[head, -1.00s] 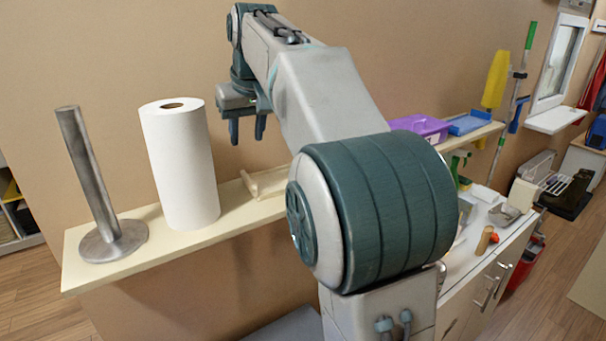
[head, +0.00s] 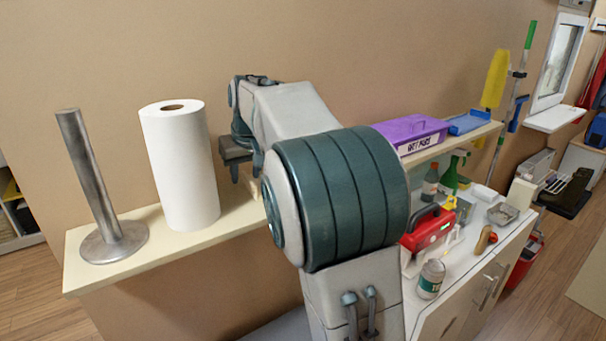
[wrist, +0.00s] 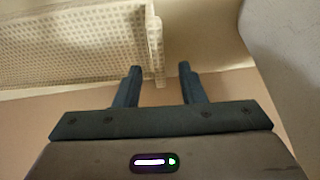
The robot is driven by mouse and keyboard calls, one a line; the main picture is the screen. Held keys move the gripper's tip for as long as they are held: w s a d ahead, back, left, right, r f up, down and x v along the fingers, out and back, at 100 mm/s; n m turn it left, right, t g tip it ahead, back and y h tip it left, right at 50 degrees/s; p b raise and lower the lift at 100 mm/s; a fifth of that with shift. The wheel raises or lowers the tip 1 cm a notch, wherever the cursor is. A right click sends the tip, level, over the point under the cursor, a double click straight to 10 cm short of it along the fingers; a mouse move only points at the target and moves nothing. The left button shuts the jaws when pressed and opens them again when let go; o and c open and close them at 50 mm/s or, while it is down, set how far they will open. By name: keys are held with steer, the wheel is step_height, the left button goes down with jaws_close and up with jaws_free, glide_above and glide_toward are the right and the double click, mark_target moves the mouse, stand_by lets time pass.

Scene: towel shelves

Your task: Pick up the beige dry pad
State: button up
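The beige dry pad (wrist: 80,48), a pale sheet with a grid-like texture, fills the upper left of the wrist view. A pale upright edge (wrist: 155,45) stands at its right end. My gripper (wrist: 160,72) is open, with a clear gap between its two dark fingers. That pale edge shows between and just beyond the fingertips; I cannot tell whether anything touches. In the head view my gripper (head: 246,172) is low over the shelf, right of the paper roll, partly hidden by my arm. The pad is hidden there.
A white paper roll (head: 180,165) and a metal stand (head: 98,190) stand on the wall shelf (head: 150,262). A purple box (head: 410,134) and a blue tray (head: 468,122) sit farther right. A counter below holds a red case (head: 428,230) and bottles.

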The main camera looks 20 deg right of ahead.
steer(key=shift+f, duration=0.25)
stand_by(0.4)
jaws_close()
